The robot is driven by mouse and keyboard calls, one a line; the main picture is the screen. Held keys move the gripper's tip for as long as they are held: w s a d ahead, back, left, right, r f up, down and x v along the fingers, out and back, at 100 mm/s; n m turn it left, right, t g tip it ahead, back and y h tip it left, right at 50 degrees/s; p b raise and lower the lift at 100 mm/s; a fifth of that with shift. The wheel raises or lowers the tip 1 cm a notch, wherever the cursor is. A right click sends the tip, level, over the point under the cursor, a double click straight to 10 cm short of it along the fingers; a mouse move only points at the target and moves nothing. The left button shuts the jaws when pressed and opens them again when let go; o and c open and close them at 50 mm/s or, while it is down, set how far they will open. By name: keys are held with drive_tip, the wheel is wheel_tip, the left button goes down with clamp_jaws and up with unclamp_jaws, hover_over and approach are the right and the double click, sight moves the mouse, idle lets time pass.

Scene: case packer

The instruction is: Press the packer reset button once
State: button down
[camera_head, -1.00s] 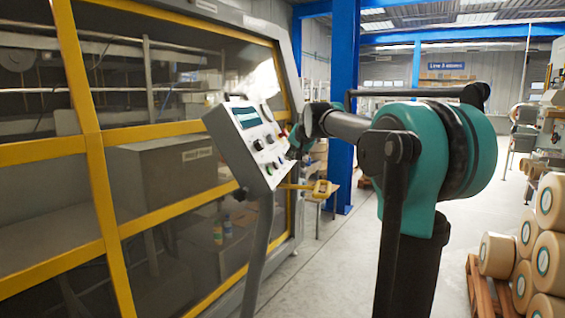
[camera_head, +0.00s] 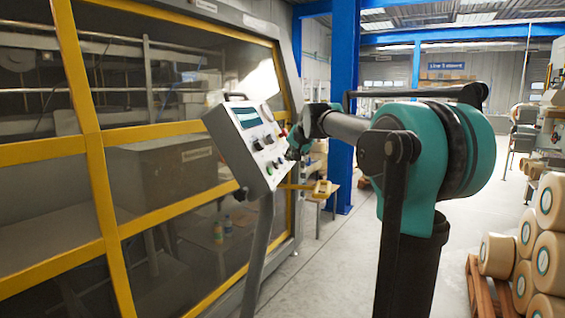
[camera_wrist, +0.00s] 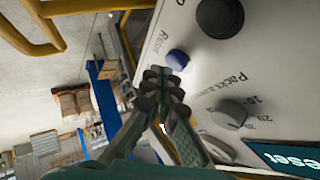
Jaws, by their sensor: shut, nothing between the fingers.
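The packer's control panel (camera_head: 238,155) stands on a grey post at the left of my arm, with a screen, knobs and small buttons. In the wrist view a blue round button (camera_wrist: 177,60) sits on the white panel face (camera_wrist: 275,70); the small lettering beside it looks like "Reset", though it is rotated. My gripper (camera_wrist: 162,82) is shut and empty, its fingertips close to the blue button in the picture. I cannot tell whether they touch it. In the head view my gripper (camera_head: 296,143) is small and partly hidden at the panel's right edge.
A black knob (camera_wrist: 220,15) and a grey dial (camera_wrist: 228,113) flank the button. The panel screen (camera_wrist: 285,158) shows lettering "eset". A yellow-framed machine enclosure (camera_head: 95,160) stands behind the panel. Rolls (camera_head: 497,255) are stacked on a pallet at right; the floor between is clear.

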drive_tip(key=shift+w+a+f, duration=0.2)
drive_tip(key=shift+a+f, duration=0.1)
drive_tip(key=shift+a, duration=0.15)
idle(0.8)
idle(0.3)
drive_tip(key=shift+s+d+r, duration=0.25)
drive_tip(key=shift+d+r, duration=0.15)
drive_tip(key=shift+d, duration=0.25)
drive_tip(key=shift+s+d+r, duration=0.25)
drive_tip(key=shift+d+r, duration=0.15)
drive_tip(key=shift+d, duration=0.3)
drive_tip(key=shift+s+d+r, duration=0.2)
drive_tip(key=shift+d+r, duration=0.25)
drive_tip(key=shift+d, duration=0.2)
drive_tip(key=shift+s+d+r, duration=0.25)
drive_tip(key=shift+d+r, duration=0.15)
drive_tip(key=shift+d, duration=0.3)
